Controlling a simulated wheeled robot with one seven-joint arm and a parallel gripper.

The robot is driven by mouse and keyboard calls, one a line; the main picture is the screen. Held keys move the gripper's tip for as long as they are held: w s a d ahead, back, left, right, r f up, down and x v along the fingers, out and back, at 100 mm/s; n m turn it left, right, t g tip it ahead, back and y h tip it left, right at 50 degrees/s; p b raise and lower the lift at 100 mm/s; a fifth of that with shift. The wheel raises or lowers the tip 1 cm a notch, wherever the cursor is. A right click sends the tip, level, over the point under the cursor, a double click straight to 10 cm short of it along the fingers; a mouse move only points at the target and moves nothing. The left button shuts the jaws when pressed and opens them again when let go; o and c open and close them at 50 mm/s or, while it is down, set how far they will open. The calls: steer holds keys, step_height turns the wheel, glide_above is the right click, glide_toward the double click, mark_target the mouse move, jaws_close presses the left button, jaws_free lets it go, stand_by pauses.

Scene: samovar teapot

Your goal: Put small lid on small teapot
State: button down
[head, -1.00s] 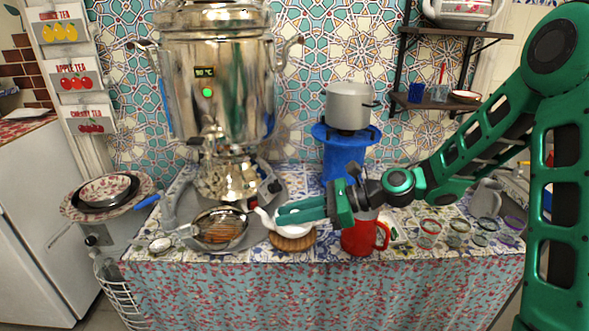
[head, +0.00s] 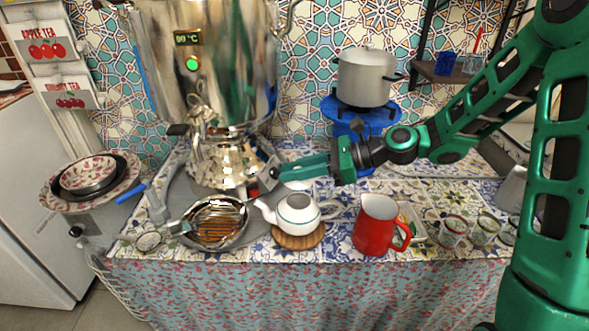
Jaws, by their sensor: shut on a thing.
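The small white teapot (head: 296,217) stands upright on a round wooden stand near the table's front edge, spout to the left and handle to the right. Its top looks open, with a grey inside. My gripper (head: 284,172) is above and behind the teapot, pointing left, its fingers apart from it. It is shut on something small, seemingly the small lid. The held piece is largely hidden by the fingers. A white rounded edge (head: 297,185) shows just below them; I cannot tell for sure whether it is the lid.
A red pitcher (head: 378,228) stands close right of the teapot, and a pan with a strainer (head: 215,224) close left. The large samovar (head: 205,70) rises behind at left. A grey pot (head: 364,78) sits on a blue stand. Glasses (head: 453,230) stand at right.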

mark_target(294, 188)
steer(key=shift+d, duration=0.1)
steer(key=shift+f, duration=2.7)
steer(key=shift+s+f, duration=0.1)
steer(key=shift+f, duration=0.45)
stand_by(0.5)
steer(key=c, duration=1.5)
jaws_free()
steer(key=shift+o, duration=0.6)
steer(key=o, duration=0.4)
steer(key=shift+c, duration=0.2)
steer(key=shift+r, duration=0.1)
